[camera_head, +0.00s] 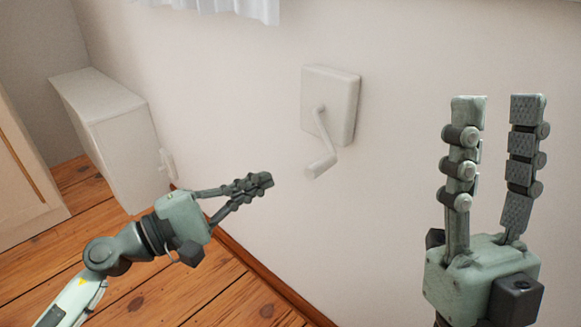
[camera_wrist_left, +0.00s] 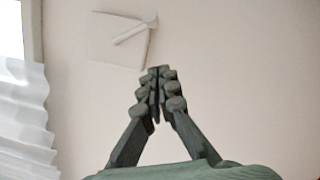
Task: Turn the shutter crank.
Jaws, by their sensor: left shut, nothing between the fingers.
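The shutter crank (camera_head: 321,146) is a white arm with a handle on a square white wall box (camera_head: 343,100). In the head view the arm hangs down from the box and its handle end points to the lower left. The crank (camera_wrist_left: 134,32) and box (camera_wrist_left: 108,42) also show at the top of the left wrist view. My left gripper (camera_head: 265,181) is shut and empty, to the left of and a little below the crank handle, apart from it. Its closed fingertips (camera_wrist_left: 158,70) show in the left wrist view. My right gripper (camera_head: 507,97) is open and empty, upright at the right.
A white cabinet (camera_head: 118,140) stands against the wall at the left, with a small white fitting (camera_head: 167,163) beside it. A white curtain (camera_head: 235,8) hangs at the top. The wall around the crank is bare. The wooden floor (camera_head: 160,290) lies below.

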